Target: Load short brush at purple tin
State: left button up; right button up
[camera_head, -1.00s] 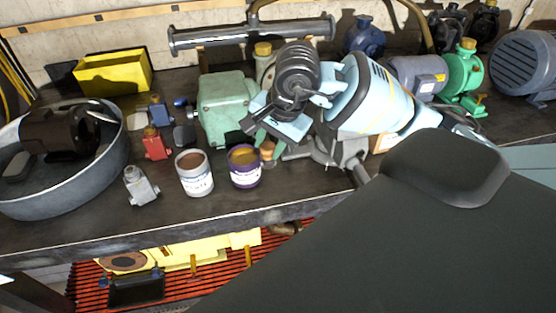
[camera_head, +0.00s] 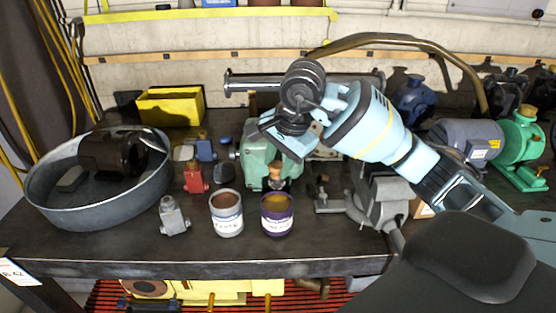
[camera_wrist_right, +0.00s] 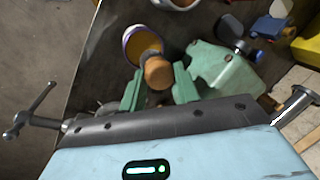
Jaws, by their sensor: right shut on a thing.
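The purple tin (camera_head: 277,224) stands near the table's front edge with amber paint inside; it also shows in the right wrist view (camera_wrist_right: 127,40). My right gripper (camera_head: 275,166) points down just behind the tin. Its green fingers, clear in the right wrist view (camera_wrist_right: 158,84), are shut on a short brush (camera_head: 275,182) with a round wooden handle (camera_wrist_right: 158,72). The brush's lower end overlaps the tin's opening in the wrist view; I cannot tell whether it touches the paint. My left gripper is not in view.
A white tin (camera_head: 227,225) of brown paint stands left of the purple tin. A vise (camera_head: 382,205) stands right.

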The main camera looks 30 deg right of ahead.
aim_at(279, 184)
notch_tip(279, 184, down, 4)
jog(key=shift+r+b, duration=0.15)
jog(key=shift+b, duration=0.45)
jog(key=shift+f+b, duration=0.4)
jog(key=shift+f, duration=0.5)
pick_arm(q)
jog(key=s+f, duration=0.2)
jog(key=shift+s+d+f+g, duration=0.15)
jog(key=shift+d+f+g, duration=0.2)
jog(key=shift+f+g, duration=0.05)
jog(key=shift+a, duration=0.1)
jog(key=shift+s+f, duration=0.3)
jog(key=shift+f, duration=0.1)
pick_arm(e)
jog(key=shift+f, duration=0.55)
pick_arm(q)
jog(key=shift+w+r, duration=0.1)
pick_arm(e)
jog(key=shift+r, duration=0.1)
jog(key=shift+r+p, duration=1.2)
jog(key=shift+r, duration=2.35)
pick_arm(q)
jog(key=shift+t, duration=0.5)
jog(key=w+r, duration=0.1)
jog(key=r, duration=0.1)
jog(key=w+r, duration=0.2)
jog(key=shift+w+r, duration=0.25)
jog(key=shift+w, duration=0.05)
